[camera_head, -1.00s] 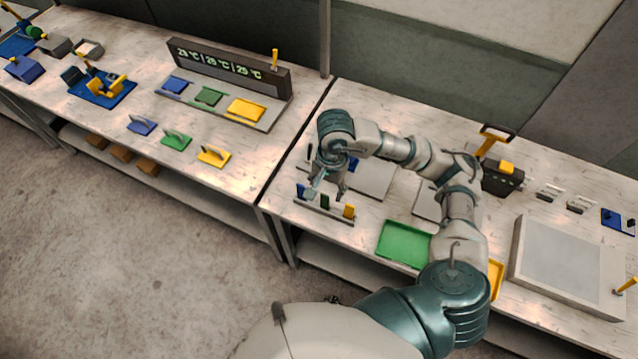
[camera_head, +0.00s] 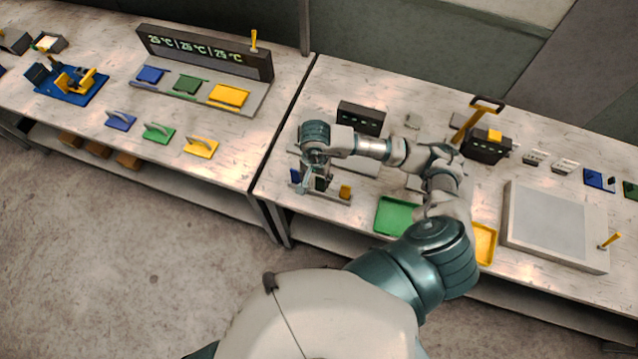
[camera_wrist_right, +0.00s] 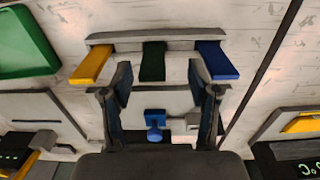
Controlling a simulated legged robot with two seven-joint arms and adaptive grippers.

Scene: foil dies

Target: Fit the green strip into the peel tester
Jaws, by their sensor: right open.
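The dark green strip (camera_wrist_right: 152,62) stands in a grey rack (camera_wrist_right: 160,36), between a yellow strip (camera_wrist_right: 91,64) and a blue strip (camera_wrist_right: 217,60). My right gripper (camera_wrist_right: 161,80) is open, its fingers on either side of the green strip, with gaps showing. In the head view my right gripper (camera_head: 314,180) is down at the rack and mostly hides the green strip. A grey plate with a blue clamp (camera_wrist_right: 155,122) lies behind the rack, and a dark box (camera_head: 361,117) stands behind that. I cannot tell for sure which device is the peel tester. My left gripper is out of view.
A green tray (camera_head: 398,215) and a yellow tray (camera_head: 484,244) lie right of the rack, near the front edge. A dark box with a yellow lever (camera_head: 487,146) stands at the back. A large framed grey plate (camera_head: 548,220) is at the right.

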